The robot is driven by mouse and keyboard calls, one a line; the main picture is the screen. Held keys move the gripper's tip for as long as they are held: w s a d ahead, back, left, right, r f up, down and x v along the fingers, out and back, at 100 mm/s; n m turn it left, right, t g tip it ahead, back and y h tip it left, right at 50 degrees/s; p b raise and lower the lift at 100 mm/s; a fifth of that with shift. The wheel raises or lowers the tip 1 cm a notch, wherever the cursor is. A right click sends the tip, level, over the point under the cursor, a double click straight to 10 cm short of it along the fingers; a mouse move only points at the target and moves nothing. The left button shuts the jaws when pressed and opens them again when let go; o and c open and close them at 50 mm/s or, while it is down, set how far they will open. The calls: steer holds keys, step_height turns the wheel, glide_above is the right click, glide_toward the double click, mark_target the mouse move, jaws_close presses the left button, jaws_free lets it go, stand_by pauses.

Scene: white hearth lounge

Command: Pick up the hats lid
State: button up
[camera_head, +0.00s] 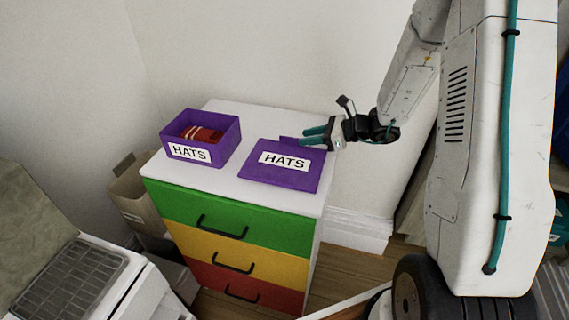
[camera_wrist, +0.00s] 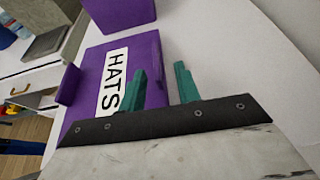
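The hats lid (camera_head: 258,173) is a flat purple panel with a white "HATS" label. It lies on the white top of the small chest, right of the purple hats box (camera_head: 222,140). My gripper (camera_head: 314,135) is at the lid's back right edge, its two teal fingers apart. In the wrist view the lid (camera_wrist: 91,66) lies under the fingers. One finger of my gripper (camera_wrist: 161,70) overlaps the lid near its raised edge, and the other is beyond that edge over the white top. Whether either finger touches the lid cannot be told.
The hats box holds red striped cloth. The chest (camera_head: 250,197) has green, yellow and red drawers with black handles. A cardboard box (camera_head: 130,195) stands left of it, and a white unit (camera_head: 110,265) is at the lower left. The wall is close behind the chest.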

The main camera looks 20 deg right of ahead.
steer(key=x, duration=0.4)
steer(key=shift+s+a+r, duration=0.1)
steer(key=shift+a+r, duration=0.05)
steer(key=shift+a, duration=0.05)
jaws_close()
